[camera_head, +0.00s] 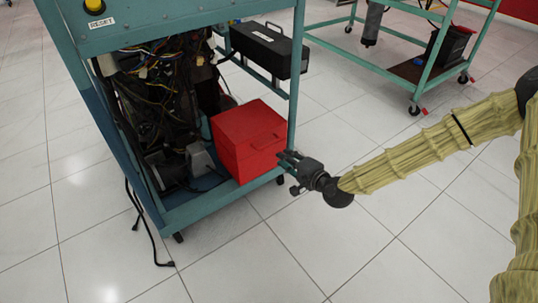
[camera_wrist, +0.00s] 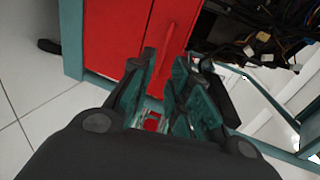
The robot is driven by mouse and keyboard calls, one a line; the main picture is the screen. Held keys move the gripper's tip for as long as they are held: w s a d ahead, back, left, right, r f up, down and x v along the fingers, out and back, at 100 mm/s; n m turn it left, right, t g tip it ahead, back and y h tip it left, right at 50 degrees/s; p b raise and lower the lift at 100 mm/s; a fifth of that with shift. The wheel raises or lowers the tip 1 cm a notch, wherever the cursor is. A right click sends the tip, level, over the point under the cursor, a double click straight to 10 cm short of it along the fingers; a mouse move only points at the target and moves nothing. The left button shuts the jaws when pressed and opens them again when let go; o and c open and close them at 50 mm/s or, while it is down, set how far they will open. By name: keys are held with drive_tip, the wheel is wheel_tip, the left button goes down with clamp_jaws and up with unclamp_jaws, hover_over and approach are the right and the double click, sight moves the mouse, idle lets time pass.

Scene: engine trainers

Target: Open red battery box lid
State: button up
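The red battery box (camera_head: 228,158) sits on the lower shelf of the teal engine trainer, at its right end. Its lid looks shut, and a red handle (camera_head: 266,141) shows on it. My gripper (camera_head: 283,160) is at the box's right side, close to the handle. In the wrist view the red box (camera_wrist: 108,38) fills the upper left, with the handle (camera_wrist: 169,38) just beyond my fingertips. My gripper (camera_wrist: 165,62) has its fingers apart, with nothing seen between them. I cannot tell whether a fingertip touches the box.
The trainer's teal frame (camera_head: 297,70) has a post close to my gripper. A black box (camera_head: 262,48) is mounted above and behind the red box. Wiring (camera_head: 160,75) fills the trainer's left part. Another teal trainer (camera_head: 440,45) stands at the back right. The tiled floor around my arm is clear.

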sight(269, 144)
drive_tip(key=shift+w+d+r+b+x, duration=0.1)
drive_tip(key=shift+b+x, duration=0.75)
drive_tip(key=shift+x, duration=1.05)
drive_tip(key=shift+w+d+r+b+x, duration=0.1)
drive_tip(key=shift+b+x, duration=0.8)
drive_tip(key=shift+x, duration=1)
drive_tip(key=shift+w+d+r+b+x, duration=0.15)
drive_tip(key=shift+b+x, duration=0.7)
drive_tip(key=shift+x, duration=1.05)
drive_tip(key=shift+f, duration=0.1)
clamp_jaws()
